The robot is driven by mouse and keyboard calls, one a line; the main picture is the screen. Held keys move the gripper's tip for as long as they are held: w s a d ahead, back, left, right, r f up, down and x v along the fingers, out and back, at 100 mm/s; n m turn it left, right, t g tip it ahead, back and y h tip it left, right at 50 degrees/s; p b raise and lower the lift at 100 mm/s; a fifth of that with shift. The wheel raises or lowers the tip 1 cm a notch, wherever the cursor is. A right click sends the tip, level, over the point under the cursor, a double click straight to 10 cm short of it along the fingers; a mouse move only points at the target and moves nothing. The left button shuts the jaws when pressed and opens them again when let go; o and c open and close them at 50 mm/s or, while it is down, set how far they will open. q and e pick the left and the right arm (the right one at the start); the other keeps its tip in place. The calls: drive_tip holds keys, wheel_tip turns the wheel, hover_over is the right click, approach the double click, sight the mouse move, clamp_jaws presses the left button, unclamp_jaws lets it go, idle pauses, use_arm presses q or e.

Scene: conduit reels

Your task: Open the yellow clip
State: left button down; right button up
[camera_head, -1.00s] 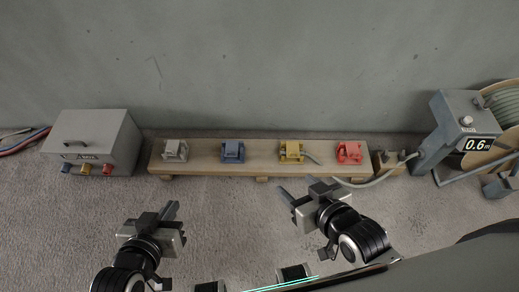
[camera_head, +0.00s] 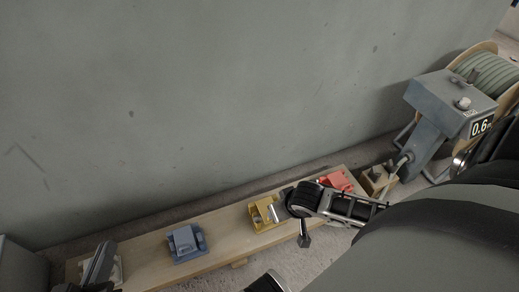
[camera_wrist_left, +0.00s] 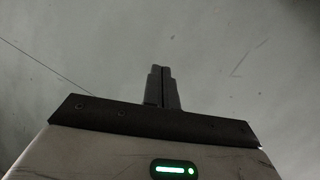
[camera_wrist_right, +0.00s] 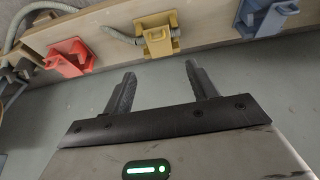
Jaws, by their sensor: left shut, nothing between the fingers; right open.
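The yellow clip (camera_head: 263,214) sits on the wooden board (camera_head: 145,257), between the blue and red clips. In the right wrist view the yellow clip (camera_wrist_right: 158,38) is just beyond my fingertips, with the grey conduit (camera_wrist_right: 119,35) running up to it. I cannot tell whether its latch is open. My right gripper (camera_wrist_right: 160,69) is open and empty, pointing at the yellow clip.
The blue clip (camera_head: 185,242) and red clip (camera_head: 337,181) flank the yellow one. The wall (camera_head: 200,100) rises close behind the board.

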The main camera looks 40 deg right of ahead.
drive_tip(key=b+x, duration=0.3)
drive_tip(key=x, duration=0.2)
drive_tip(key=b+x, duration=0.3)
drive_tip(key=x, duration=0.2)
drive_tip(key=b+x, duration=0.3)
drive_tip(key=x, duration=0.2)
drive_tip(key=shift+s+d+f+b, duration=0.1)
drive_tip(key=shift+d+f+b, duration=0.3)
drive_tip(key=shift+f, duration=0.05)
use_arm(q)
wheel_tip(320, 180, up, 11)
drive_tip(key=w+m+t+h, duration=0.1)
drive_tip(key=m+t+h, duration=0.5)
drive_tip(key=shift+w+d+f+h, duration=0.2)
drive_tip(key=shift+w+h, duration=0.1)
drive_tip(key=shift+w, duration=0.1)
use_arm(e)
drive_tip(key=shift+f, duration=0.2)
clamp_jaws()
use_arm(q)
drive_tip(key=shift+r, duration=0.15)
use_arm(e)
drive_tip(key=shift+r, duration=0.1)
